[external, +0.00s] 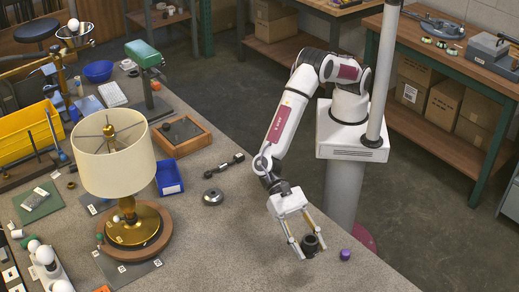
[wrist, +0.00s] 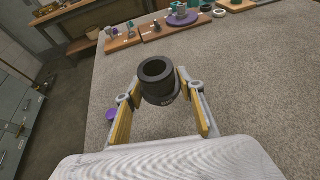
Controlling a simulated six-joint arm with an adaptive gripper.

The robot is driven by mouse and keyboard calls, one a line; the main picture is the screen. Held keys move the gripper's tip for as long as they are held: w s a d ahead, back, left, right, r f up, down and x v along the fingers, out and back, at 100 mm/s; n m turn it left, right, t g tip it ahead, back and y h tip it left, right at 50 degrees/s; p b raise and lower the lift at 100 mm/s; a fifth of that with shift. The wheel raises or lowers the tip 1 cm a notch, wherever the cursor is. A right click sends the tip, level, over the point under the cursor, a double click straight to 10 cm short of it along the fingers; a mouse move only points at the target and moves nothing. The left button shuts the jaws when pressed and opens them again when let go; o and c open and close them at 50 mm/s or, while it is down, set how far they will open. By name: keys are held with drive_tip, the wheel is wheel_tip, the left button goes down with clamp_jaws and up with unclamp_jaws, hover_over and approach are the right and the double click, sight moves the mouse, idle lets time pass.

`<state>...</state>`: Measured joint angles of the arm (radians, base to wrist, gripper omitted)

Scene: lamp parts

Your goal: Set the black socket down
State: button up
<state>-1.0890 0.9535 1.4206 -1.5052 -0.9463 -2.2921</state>
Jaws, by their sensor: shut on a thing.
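The black socket (external: 310,243) is a short dark cylinder with a round opening at its top. My gripper (external: 305,247) is shut on it near the front right edge of the bench. In the wrist view, the socket (wrist: 158,80) sits between the far ends of the two yellow-padded fingers of my gripper (wrist: 160,92), with its open end facing the camera. Its underside is hidden, so I cannot tell whether it touches the bench top (external: 260,225).
A small purple cap (external: 345,254) lies just right of the socket.

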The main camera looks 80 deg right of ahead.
sight(305, 268)
drive_tip(key=shift+f, duration=1.75)
drive_tip(key=shift+f, duration=1.85)
drive_tip(key=shift+f, duration=0.15)
drive_tip(key=o, duration=1.1)
drive_tip(key=shift+w+d+r, duration=0.1)
drive_tip(key=shift+d+r, duration=0.05)
drive_tip(key=shift+r, duration=0.05)
drive_tip(key=v, duration=1.1)
drive_tip(key=shift+w+d, duration=0.15)
drive_tip(key=shift+d, duration=0.1)
